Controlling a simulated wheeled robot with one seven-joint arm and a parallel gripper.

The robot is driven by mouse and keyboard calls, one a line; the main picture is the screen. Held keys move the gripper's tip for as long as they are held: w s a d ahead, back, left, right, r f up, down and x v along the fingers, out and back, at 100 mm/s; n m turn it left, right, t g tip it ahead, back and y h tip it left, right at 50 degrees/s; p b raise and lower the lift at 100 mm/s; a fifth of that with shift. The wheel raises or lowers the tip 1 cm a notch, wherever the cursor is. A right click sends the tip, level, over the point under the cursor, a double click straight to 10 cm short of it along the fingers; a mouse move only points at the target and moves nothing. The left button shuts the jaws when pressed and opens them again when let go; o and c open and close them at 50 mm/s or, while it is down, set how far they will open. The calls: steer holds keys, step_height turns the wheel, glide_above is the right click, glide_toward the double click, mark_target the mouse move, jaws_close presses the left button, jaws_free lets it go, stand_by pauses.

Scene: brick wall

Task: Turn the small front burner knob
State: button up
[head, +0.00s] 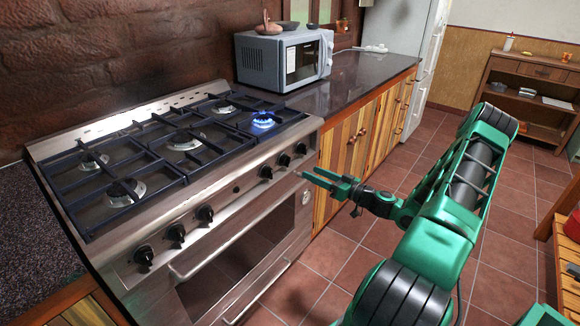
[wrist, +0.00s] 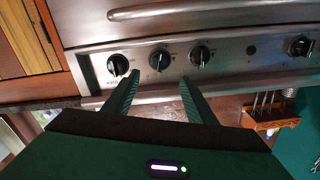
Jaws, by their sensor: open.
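The stove front has a row of black knobs. Three sit at the right end in the head view: right-hand (head: 301,149), middle (head: 285,160) and left-hand (head: 266,171). The wrist view is upside down, so they run right-hand (wrist: 118,65), middle (wrist: 159,60), left-hand (wrist: 200,55). Which is the small front burner knob, I cannot tell from the markings. A blue flame (head: 263,123) burns on the front right burner. My gripper (head: 310,174) is open and empty in front of the panel. In the wrist view its fingers (wrist: 160,80) spread either side of the middle knob, apparently short of it.
The oven handle (head: 225,240) juts out below the knobs. Black grates (head: 165,150) cover the cooktop. A wooden cabinet (head: 350,140) under a dark counter adjoins the stove's right side, with a microwave (head: 285,58) on the counter. The tiled floor (head: 335,260) before the stove is clear.

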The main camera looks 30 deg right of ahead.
mark_target(286, 161)
steer(key=x, duration=1)
steer(key=shift+w+a, duration=0.1)
steer(key=shift+w, duration=0.25)
